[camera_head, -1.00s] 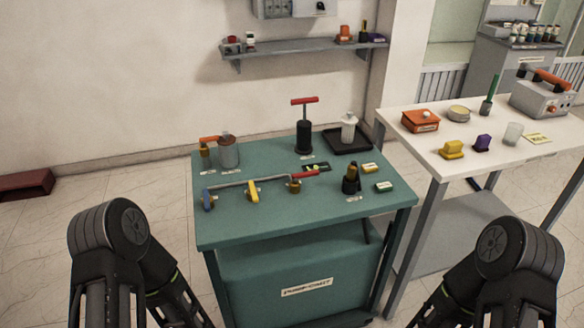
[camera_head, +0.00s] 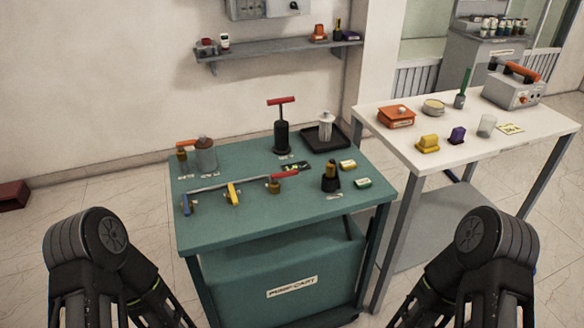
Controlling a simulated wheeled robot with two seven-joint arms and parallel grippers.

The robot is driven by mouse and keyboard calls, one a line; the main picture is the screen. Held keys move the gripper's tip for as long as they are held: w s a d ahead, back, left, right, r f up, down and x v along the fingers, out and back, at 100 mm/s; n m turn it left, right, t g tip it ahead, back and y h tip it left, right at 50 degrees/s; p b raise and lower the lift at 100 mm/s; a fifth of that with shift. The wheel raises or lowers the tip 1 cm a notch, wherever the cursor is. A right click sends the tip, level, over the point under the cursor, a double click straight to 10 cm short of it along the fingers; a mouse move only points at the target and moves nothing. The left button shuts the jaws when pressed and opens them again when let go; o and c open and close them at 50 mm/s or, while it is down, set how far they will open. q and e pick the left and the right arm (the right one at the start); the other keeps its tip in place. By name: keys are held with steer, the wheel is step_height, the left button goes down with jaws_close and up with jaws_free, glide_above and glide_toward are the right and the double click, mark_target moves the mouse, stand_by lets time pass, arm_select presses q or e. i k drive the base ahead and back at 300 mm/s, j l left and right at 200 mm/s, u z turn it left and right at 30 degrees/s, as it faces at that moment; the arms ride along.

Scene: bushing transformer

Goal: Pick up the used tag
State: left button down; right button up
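I cannot tell for certain which thing is the used tag. A flat yellow card with dark marks (camera_head: 510,128) lies at the right of the white table (camera_head: 440,163). On the green cart (camera_head: 215,232), a small yellow-topped block (camera_head: 347,165) and a green-and-white block (camera_head: 363,183) lie near the right edge. Their lettering is too small to read. Black links of my two arms show at the lower left and lower right, in front of the cart. The fingertips of both my grippers are out of view.
The cart also holds a red-handled pump (camera_head: 281,130), a black tray (camera_head: 337,144) with a white part, a valve pipe and a dark brass fitting (camera_head: 330,178). The white table holds an orange box (camera_head: 396,117) and a grey device (camera_head: 512,92). Floor shows between cart and table.

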mark_target(346, 165)
steer(key=i+z, duration=0.15)
steer(key=i, duration=0.5)
steer(key=z, duration=1.65)
